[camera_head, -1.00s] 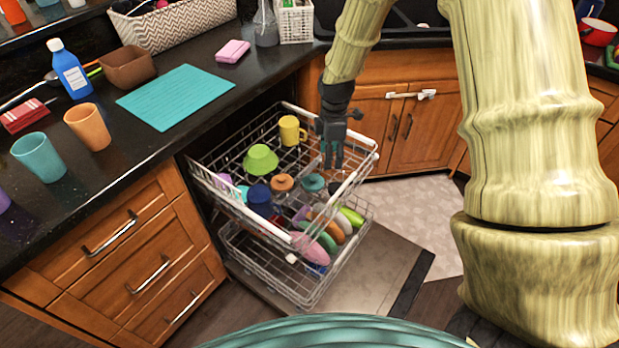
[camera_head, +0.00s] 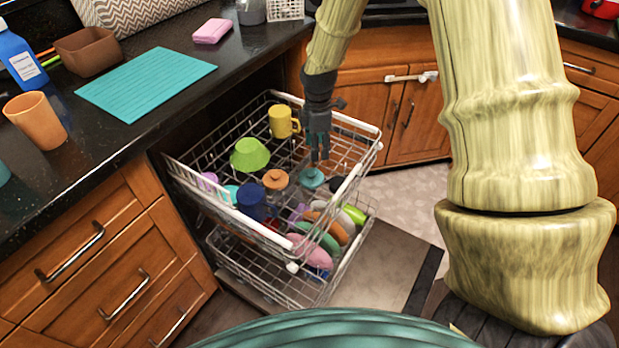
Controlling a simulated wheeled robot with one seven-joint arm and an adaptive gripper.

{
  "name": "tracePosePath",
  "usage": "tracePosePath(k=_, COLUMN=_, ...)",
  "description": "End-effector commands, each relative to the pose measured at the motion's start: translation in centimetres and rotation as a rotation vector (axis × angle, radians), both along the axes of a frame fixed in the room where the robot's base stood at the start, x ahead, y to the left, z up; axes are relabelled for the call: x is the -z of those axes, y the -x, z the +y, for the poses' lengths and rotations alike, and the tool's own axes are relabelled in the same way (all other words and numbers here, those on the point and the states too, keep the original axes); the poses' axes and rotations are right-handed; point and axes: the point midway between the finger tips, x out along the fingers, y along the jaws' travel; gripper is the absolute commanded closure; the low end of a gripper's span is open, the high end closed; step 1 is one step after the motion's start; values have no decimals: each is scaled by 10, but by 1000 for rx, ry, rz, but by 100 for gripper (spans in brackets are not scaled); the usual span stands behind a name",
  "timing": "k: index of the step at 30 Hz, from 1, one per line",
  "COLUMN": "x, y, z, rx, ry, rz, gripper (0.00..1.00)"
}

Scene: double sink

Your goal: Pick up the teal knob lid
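The teal knob lid (camera_head: 312,179) lies in the upper dishwasher rack (camera_head: 345,188), toward its right side, with its knob up. A narrow gap seems to show between the fingers. I cannot tell whether the fingertips touch the knob.
A green bowl (camera_head: 250,154), yellow mug (camera_head: 283,121) and blue cup (camera_head: 252,201) share the rack. The lower rack holds several plates.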

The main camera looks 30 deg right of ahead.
Motion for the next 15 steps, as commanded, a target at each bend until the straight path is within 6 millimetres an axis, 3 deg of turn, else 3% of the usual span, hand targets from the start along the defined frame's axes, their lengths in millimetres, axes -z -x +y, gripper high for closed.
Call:
tracePosePath(k=9, x=42, y=0, z=2, rx=0, ry=0, rz=3, gripper=48)
tracePosePath(k=15, x=52, y=-1, z=5, rx=-3, ry=1, rz=1, gripper=48)
